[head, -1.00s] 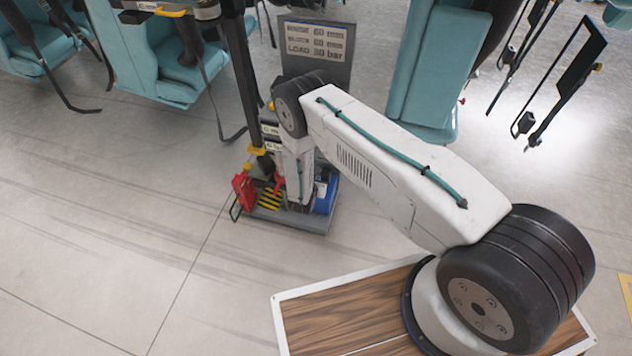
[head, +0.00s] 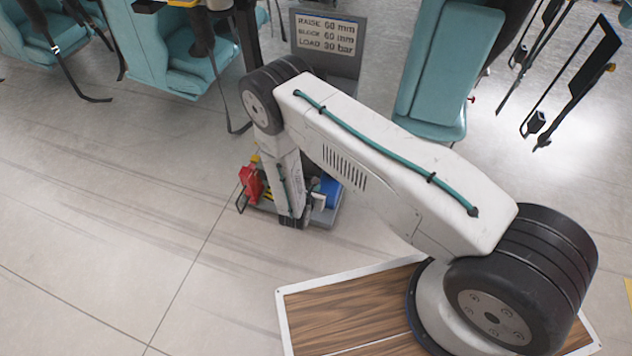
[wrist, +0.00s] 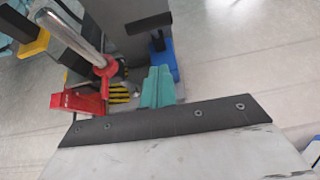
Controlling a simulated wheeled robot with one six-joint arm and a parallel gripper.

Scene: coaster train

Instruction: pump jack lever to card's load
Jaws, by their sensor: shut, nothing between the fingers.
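The card (head: 323,36) behind the arm reads RAISE 60 mm, BLOCK 60 mm, LOAD 30 bar. In the wrist view a silver rod, seemingly the jack lever (wrist: 78,32), rises at a slant from a red socket (wrist: 105,68) at upper left. A red jack part (wrist: 78,101) is below it; red also shows in the head view (head: 251,184). My gripper (wrist: 157,86) shows as teal fingers together, empty, right of the lever and apart from it in the picture. In the head view my wrist hides the fingers and most of the jack. No pressure reading is legible.
A blue item with a dark upright (wrist: 163,55) stands beyond the fingers. Yellow-black stripes (wrist: 118,93) mark the grey base plate (head: 325,216). Teal train seats (head: 440,80) with hanging black restraints stand behind. Open floor (head: 100,230) lies to the left.

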